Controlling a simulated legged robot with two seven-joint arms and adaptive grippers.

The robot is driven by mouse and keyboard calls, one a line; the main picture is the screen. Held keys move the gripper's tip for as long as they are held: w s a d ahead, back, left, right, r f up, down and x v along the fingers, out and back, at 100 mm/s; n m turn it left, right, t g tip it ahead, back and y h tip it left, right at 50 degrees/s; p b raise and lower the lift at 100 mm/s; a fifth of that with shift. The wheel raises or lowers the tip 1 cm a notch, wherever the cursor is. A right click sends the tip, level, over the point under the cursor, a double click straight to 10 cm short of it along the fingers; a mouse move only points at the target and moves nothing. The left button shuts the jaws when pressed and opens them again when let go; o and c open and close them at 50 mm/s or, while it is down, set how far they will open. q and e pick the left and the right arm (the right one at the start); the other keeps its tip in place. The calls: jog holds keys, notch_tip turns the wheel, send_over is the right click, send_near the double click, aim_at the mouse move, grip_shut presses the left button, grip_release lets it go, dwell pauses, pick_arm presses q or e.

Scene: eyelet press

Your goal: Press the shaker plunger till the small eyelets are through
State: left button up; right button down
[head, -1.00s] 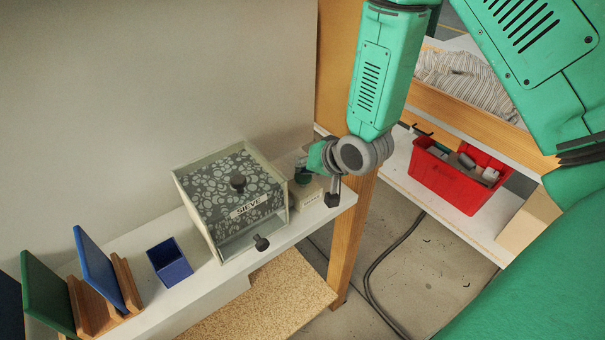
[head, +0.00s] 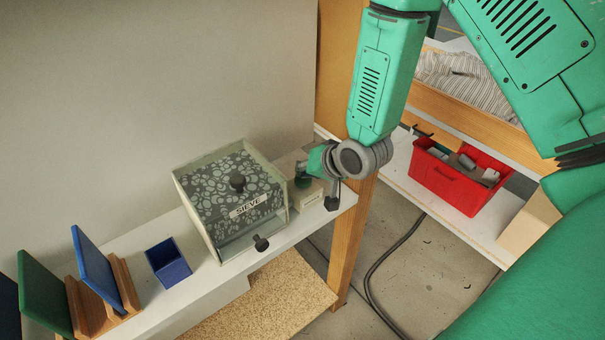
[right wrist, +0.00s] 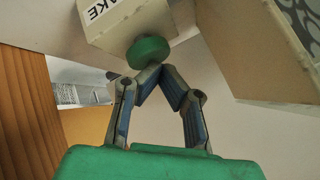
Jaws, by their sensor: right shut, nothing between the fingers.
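The shaker is a small cream box (head: 312,196) at the right end of the white shelf. Its green round plunger knob (head: 303,182) shows beside my right gripper (head: 301,172). In the right wrist view, the box (right wrist: 118,18) has a label whose visible letters read "AKE", and the green knob (right wrist: 148,52) is at the tips of my right gripper (right wrist: 155,71). The fingers are shut with nothing between them. The tips appear to meet the knob, but contact is not certain. No eyelets can be made out. My left gripper is not in view.
A clear-walled sieve box (head: 192,205) with a pebbled top stands left of the shaker, close by. A blue cup (head: 168,262) and blue and green boards (head: 95,265) are further left. A red bin (head: 445,184) sits on another shelf at right.

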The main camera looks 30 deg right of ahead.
jog(key=shift+f, duration=0.35)
jog(key=shift+r, duration=0.1)
dwell(0.4)
jog(key=shift+r+p, duration=1.4)
jog(key=shift+r, duration=0.2)
notch_tip(320, 180, up, 5)
jog(key=p, duration=0.4)
